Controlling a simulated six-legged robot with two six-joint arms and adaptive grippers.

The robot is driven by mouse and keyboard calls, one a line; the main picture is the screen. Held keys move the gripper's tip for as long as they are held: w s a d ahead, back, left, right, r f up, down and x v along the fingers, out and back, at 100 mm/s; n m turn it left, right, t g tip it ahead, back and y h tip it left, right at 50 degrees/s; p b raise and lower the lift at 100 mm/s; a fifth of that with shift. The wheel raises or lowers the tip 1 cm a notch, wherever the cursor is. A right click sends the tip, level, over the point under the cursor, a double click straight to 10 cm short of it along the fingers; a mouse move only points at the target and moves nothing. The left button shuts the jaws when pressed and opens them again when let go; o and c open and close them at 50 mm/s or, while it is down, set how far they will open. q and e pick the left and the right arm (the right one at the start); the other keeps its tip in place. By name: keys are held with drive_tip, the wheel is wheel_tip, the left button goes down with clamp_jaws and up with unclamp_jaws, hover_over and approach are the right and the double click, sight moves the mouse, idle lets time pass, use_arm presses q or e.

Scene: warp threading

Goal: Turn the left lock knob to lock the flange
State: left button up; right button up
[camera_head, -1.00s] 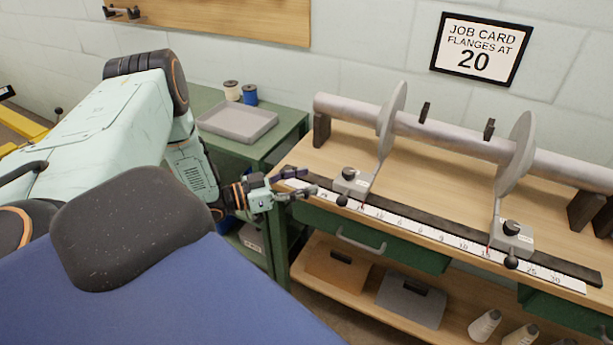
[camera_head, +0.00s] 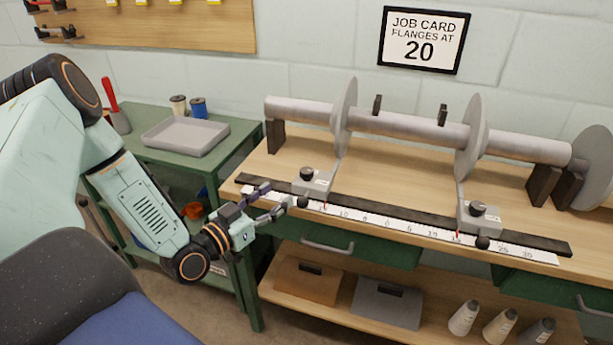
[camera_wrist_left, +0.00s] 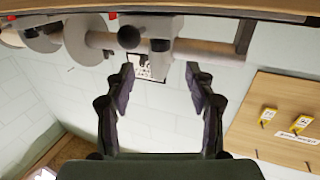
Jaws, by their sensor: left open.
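The left flange (camera_head: 345,118) is a grey disc on the metal beam (camera_head: 408,126). Its grey block (camera_head: 318,184) sits at the ruler (camera_head: 400,226), with a black lock knob (camera_head: 306,174) on top and a black ball (camera_head: 302,202) at the front. My left gripper (camera_head: 280,196) is open and empty, its fingertips just left of the block and close to the ball. In the left wrist view the open fingers (camera_wrist_left: 160,85) frame empty space, with the block (camera_wrist_left: 160,26), ball (camera_wrist_left: 128,37) and top knob (camera_wrist_left: 160,45) beyond. My right gripper is not in view.
The right flange (camera_head: 471,137) has a similar block (camera_head: 478,217) further right. A green side table (camera_head: 226,135) with a grey tray (camera_head: 186,137) stands left of the workbench. The job card (camera_head: 423,40) reads 20.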

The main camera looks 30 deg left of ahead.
sight(302, 177)
use_arm(q)
drive_tip(key=w+b, duration=0.1)
drive_tip(key=w, duration=0.2)
drive_tip(key=w+d+b, duration=0.1)
drive_tip(key=w, duration=0.3)
drive_tip(key=w+b, duration=0.2)
drive_tip(key=w, duration=0.1)
drive_tip(key=shift+w+d+f, duration=0.1)
drive_tip(key=shift+w+d, duration=0.05)
drive_tip(key=shift+w, duration=0.2)
drive_tip(key=shift+w+d, duration=0.1)
drive_tip(key=shift+w, duration=0.5)
drive_tip(key=shift+c, duration=0.4)
clamp_jaws()
drive_tip(key=shift+m+h+p, duration=0.45)
drive_tip(key=shift+m+h, duration=0.25)
drive_tip(key=shift+h, duration=0.4)
drive_tip(key=shift+m+g+h, duration=0.4)
drive_tip(key=shift+m+h, duration=0.2)
drive_tip(key=shift+h, duration=0.3)
